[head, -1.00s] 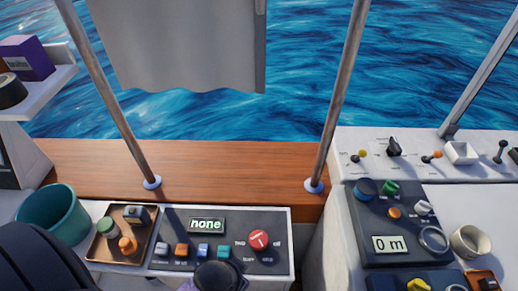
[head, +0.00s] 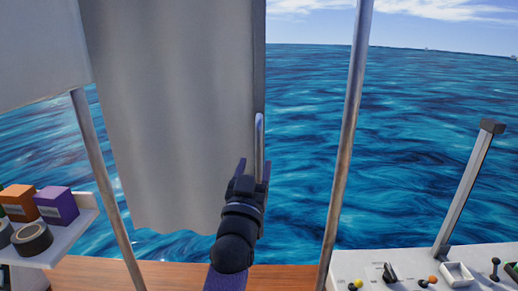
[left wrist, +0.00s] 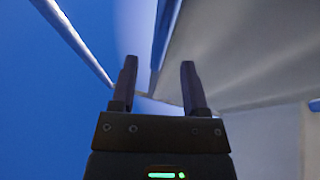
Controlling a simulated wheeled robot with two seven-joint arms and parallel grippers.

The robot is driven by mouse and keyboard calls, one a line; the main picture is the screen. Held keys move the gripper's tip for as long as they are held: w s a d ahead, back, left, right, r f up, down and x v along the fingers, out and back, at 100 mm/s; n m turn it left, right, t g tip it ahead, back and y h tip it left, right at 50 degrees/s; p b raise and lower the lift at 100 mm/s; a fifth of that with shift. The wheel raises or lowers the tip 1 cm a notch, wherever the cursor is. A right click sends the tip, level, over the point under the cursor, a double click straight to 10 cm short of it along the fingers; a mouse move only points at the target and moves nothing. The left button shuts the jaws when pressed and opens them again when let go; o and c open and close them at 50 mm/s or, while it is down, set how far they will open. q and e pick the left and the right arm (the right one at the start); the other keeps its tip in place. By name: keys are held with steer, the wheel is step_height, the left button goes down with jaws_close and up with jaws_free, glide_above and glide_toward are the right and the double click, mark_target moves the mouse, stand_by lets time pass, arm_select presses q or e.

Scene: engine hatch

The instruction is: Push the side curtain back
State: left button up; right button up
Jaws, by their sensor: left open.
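The side curtain (head: 170,110) is a light grey hanging sheet at the upper left of the head view, spread beside the left post. A darker grey edge bar runs down its right side, with a shiny metal handle (head: 260,135) on it. My left gripper (head: 254,168) is raised in front of the curtain's right edge, at the handle's lower end. Its fingers are apart. In the left wrist view the open fingers (left wrist: 158,80) point up, with the grey curtain sheet to their right. I cannot tell whether they touch the handle. My right gripper is out of view.
Metal posts stand left (head: 105,185) and right (head: 347,140) of the opening, with sea beyond. A shelf (head: 70,235) with boxes and tape rolls is at left. A white console (head: 400,262) with levers is at lower right. A wooden ledge (head: 170,275) runs below.

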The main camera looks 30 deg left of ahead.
mark_target(258, 155)
arm_select(q)
steer(key=x, duration=0.5)
steer(key=shift+p, duration=0.35)
steer(key=shift+s, duration=0.1)
jaws_close()
steer(key=shift+f, duration=0.1)
stand_by(0.8)
